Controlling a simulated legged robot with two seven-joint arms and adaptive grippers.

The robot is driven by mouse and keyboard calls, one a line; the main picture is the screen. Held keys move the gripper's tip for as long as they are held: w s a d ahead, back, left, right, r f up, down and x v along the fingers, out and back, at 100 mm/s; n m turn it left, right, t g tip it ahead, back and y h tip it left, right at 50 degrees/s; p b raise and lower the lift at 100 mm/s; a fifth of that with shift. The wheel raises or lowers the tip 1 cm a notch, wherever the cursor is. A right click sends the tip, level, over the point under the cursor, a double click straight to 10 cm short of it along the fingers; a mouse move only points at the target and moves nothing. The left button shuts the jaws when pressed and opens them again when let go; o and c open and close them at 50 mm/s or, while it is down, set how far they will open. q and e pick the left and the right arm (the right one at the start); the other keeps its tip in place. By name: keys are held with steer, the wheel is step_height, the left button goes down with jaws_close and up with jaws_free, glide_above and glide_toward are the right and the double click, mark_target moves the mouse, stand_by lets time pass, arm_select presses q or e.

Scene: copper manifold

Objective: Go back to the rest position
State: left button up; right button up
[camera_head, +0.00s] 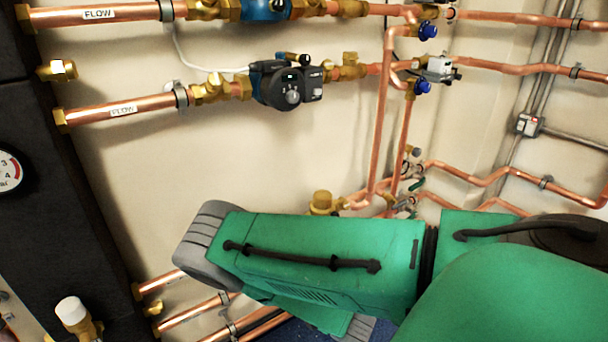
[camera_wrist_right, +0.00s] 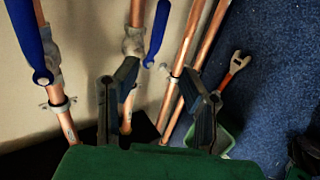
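My green right arm (camera_head: 320,262) reaches in from the right across the lower half of the head view, in front of the copper pipework. Its far end is a grey rounded part at the left, and no fingers can be made out there. In the right wrist view my right gripper (camera_wrist_right: 160,78) shows two dark fingers standing apart. Nothing is held between them, and copper pipes pass behind. Blue lever handles (camera_wrist_right: 32,42) are on the pipes at the upper left of that view. My left arm and gripper are not in view.
Copper pipes marked FLOW (camera_head: 125,110), a black pump (camera_head: 287,84) and brass valves line the pale wall. A black panel with a gauge (camera_head: 10,171) stands at the left. An orange-handled spanner (camera_wrist_right: 235,66) lies on the blue floor (camera_wrist_right: 275,55).

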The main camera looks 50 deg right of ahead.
stand_by(0.4)
steer(key=s+a+r+m+g+y+p, duration=0.3)
steer(key=s+a+r+m+g+p, duration=0.5)
steer(key=s+a+m, duration=0.6)
steer(key=s+a+r+g, duration=0.1)
steer(key=s+r+g, duration=0.1)
steer(key=s+r, duration=0.1)
steer(key=shift+s+a+r, duration=0.15)
steer(key=shift+s+r, duration=0.2)
steer(key=shift+s, duration=0.1)
steer(key=shift+w, duration=0.1)
